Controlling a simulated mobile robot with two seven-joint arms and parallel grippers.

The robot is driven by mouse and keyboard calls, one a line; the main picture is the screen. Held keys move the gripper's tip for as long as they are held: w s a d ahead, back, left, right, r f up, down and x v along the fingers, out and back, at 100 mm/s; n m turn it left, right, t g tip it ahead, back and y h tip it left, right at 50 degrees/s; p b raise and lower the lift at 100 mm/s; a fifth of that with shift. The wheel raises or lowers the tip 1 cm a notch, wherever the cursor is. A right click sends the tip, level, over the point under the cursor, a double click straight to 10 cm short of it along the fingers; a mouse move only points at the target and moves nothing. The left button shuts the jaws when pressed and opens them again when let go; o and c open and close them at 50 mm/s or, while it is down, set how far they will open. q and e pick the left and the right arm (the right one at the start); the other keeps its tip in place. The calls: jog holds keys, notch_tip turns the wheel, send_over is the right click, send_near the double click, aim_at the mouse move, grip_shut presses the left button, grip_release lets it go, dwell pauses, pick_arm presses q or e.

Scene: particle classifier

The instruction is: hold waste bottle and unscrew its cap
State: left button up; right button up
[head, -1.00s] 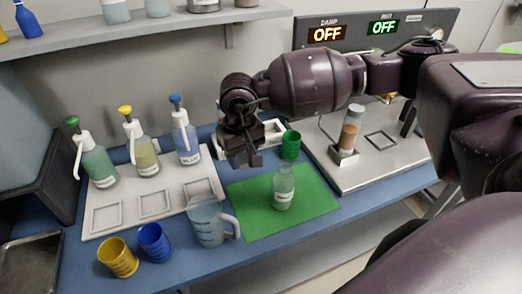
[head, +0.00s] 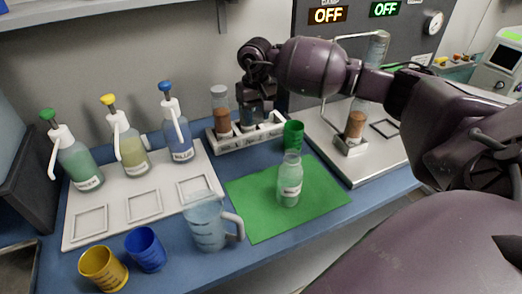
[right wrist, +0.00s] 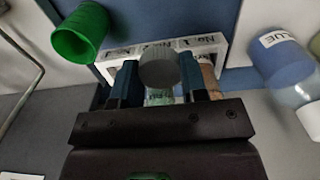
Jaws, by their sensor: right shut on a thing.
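My right gripper (head: 257,118) is at the white rack (head: 238,142) at the back. In the right wrist view its fingers (right wrist: 158,85) are shut around a clear bottle (right wrist: 158,97) with a grey cap (right wrist: 159,68). The fingers hide most of this bottle, and I cannot tell whether it is clear of the rack. A bottle with pale green contents (head: 289,182) and a white label stands upright on the green mat (head: 255,215). No label clearly reads "waste". My left gripper is not in view.
A capped bottle with brown contents (head: 221,112) stands in the rack. A green cup (head: 293,134) stands near it. Pump bottles, a measuring jug (head: 205,226), a yellow cup (head: 103,268) and a blue cup (head: 146,250) are left. A metal platform (head: 345,172) is right.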

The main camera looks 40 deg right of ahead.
send_over(257, 159)
notch_tip(257, 159, down, 10)
jog(key=shift+b, duration=0.3)
jog(key=shift+f, duration=0.7)
notch_tip(257, 159, down, 4)
jog(key=shift+r, duration=0.3)
jog(key=shift+f+b, duration=0.2)
jog(key=shift+b, duration=0.1)
jog(key=o, duration=1)
